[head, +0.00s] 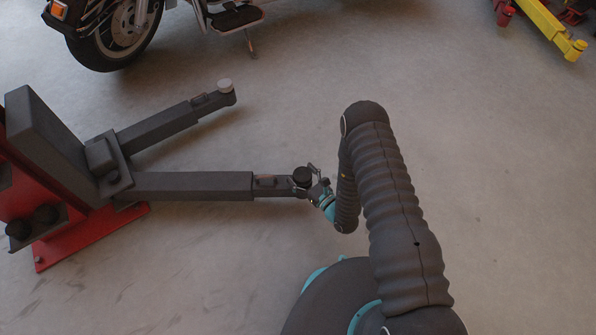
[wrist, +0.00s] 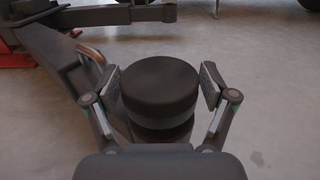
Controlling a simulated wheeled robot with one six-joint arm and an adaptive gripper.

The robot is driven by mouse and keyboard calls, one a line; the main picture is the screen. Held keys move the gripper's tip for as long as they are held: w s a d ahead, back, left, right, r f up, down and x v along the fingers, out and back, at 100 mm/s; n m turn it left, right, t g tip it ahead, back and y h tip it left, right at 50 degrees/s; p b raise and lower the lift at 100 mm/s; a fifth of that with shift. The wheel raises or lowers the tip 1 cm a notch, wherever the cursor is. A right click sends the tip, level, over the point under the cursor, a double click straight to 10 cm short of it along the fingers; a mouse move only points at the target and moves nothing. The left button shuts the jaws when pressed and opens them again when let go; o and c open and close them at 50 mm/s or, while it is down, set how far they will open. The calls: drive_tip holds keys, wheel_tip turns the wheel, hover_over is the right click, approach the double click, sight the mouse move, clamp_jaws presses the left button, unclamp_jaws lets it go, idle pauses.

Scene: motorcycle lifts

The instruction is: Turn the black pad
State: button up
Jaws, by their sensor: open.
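The black pad (head: 301,175) is a round disc at the free end of the nearer grey lift arm (head: 195,186). In the wrist view the pad (wrist: 159,88) fills the middle, upright on its round base. My gripper (wrist: 159,85) is open, with one finger pad on each side of the disc. A narrow gap shows at the right finger; the left finger is very close to the disc, and I cannot tell whether it touches. In the head view my gripper (head: 308,178) reaches the pad from the right and partly overlaps it.
A motorcycle (head: 115,35) is at the back, and a yellow lift arm (head: 548,25) at the far right.

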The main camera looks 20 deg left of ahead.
drive_tip(key=shift+x, duration=0.85)
drive_tip(key=c, duration=1)
drive_tip(key=shift+f+n+g+b, duration=0.1)
drive_tip(key=shift+n+g+b, duration=0.2)
drive_tip(key=shift+g+b, duration=0.1)
